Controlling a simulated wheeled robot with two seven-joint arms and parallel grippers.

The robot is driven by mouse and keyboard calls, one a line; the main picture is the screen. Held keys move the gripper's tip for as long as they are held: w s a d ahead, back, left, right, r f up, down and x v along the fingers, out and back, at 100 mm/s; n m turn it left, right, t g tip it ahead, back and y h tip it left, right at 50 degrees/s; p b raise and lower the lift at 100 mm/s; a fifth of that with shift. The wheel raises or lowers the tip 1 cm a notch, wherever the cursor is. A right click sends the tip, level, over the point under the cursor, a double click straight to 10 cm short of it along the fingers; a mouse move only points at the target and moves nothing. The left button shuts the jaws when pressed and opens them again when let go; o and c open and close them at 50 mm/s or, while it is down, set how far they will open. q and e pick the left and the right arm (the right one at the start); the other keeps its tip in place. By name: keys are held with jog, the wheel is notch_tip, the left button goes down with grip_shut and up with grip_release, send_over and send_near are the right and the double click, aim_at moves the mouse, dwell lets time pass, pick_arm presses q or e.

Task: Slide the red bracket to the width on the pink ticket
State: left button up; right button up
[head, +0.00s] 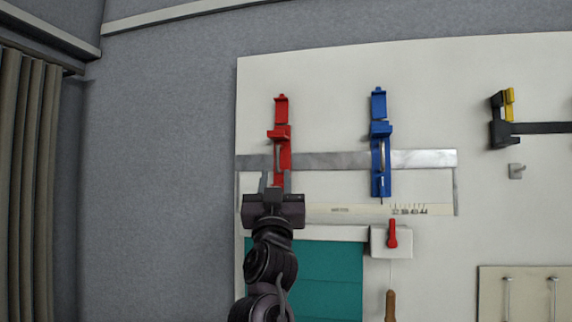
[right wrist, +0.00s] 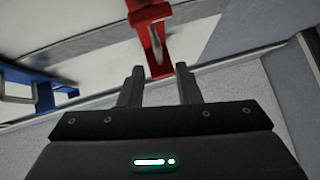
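The red bracket (head: 283,150) sits on a horizontal metal rail (head: 335,160) on the wall board, near the rail's left end. My right gripper (head: 275,181) is at the bracket's lower end, with its fingers pointing up. In the right wrist view the fingers (right wrist: 159,76) are apart, and the red bracket's end (right wrist: 155,40) shows between and beyond them, with gaps on both sides. No pink ticket can be made out in either view. My left gripper is not in view.
A blue bracket (head: 380,150) sits on the same rail to the right. A pale ruler strip (head: 320,211) runs below it. A white box with a red lever (head: 392,234), a teal panel (head: 320,275) and a black-yellow clamp (head: 500,125) are nearby. The rail between the brackets is clear.

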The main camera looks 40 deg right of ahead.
aim_at(277, 159)
jog(key=shift+m+g+h, duration=0.3)
jog(key=shift+h, duration=0.3)
jog(key=p+x, duration=0.4)
jog(key=x, duration=0.2)
jog(key=shift+s+a+r+p, duration=0.1)
jog(key=shift+r+p, duration=0.15)
jog(key=shift+p, duration=0.15)
jog(key=shift+w+d+r+p, duration=0.3)
jog(key=shift+w+d+p, duration=0.05)
jog(key=shift+w, duration=0.1)
jog(key=shift+c, duration=0.3)
grip_shut()
